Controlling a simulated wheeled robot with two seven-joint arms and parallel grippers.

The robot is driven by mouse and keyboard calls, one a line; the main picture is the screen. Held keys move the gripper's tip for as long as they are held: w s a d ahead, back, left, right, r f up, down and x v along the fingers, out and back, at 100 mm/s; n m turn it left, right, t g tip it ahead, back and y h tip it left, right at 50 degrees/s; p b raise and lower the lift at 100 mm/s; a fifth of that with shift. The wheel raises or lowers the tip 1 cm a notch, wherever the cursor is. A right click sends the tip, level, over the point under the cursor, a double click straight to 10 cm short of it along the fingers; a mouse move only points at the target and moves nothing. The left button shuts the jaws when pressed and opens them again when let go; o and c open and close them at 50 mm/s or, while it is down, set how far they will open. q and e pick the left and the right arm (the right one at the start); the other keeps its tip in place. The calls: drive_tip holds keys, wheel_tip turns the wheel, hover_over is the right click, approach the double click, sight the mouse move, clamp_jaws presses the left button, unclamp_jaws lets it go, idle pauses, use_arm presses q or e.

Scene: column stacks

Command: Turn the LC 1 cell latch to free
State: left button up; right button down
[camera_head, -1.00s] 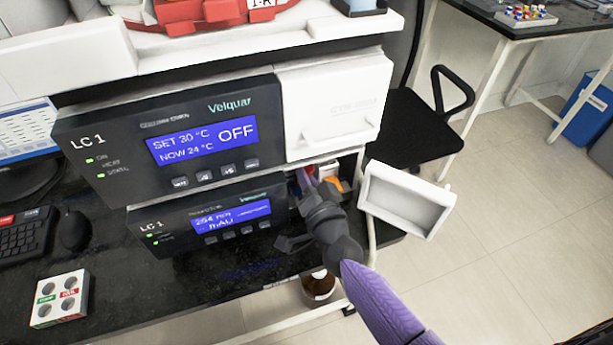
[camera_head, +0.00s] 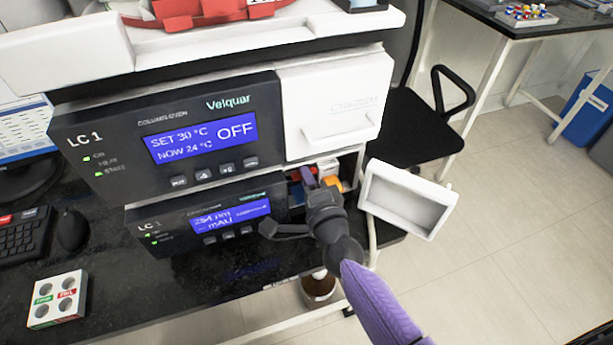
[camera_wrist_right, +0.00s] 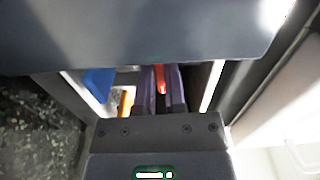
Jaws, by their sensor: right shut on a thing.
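The lower LC 1 unit (camera_head: 165,232) has an open compartment at its right end. My right gripper (camera_head: 308,177) reaches into that compartment, with its purple fingers inside. In the right wrist view the two fingers (camera_wrist_right: 161,90) are closed around a narrow red piece (camera_wrist_right: 161,78), which looks like the cell latch. Its exact angle is mostly hidden by the fingers. An orange part (camera_head: 333,183) sits just right of the fingers in the head view. It also shows in the right wrist view (camera_wrist_right: 126,102), near a blue part (camera_wrist_right: 98,82). My left gripper is not in view.
A white door or cover (camera_head: 408,200) stands open to the right of the compartment. The LC 1 column oven (camera_head: 165,140) sits directly above. A brown bottle (camera_head: 318,286) is below the bench edge. A white holder block (camera_head: 57,300) stands at the front left.

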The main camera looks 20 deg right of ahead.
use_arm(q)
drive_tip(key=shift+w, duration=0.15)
use_arm(e)
drive_tip(key=shift+f+m, duration=0.1)
drive_tip(key=shift+m, duration=0.3)
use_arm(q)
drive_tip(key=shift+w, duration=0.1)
use_arm(e)
drive_tip(key=c, duration=0.7)
unclamp_jaws()
drive_tip(key=shift+s, duration=0.15)
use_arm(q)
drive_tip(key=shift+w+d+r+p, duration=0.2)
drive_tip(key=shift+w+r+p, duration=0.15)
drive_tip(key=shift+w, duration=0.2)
use_arm(e)
drive_tip(key=s, duration=0.9)
drive_tip(key=shift+s+d, duration=0.2)
drive_tip(key=shift+s, duration=0.15)
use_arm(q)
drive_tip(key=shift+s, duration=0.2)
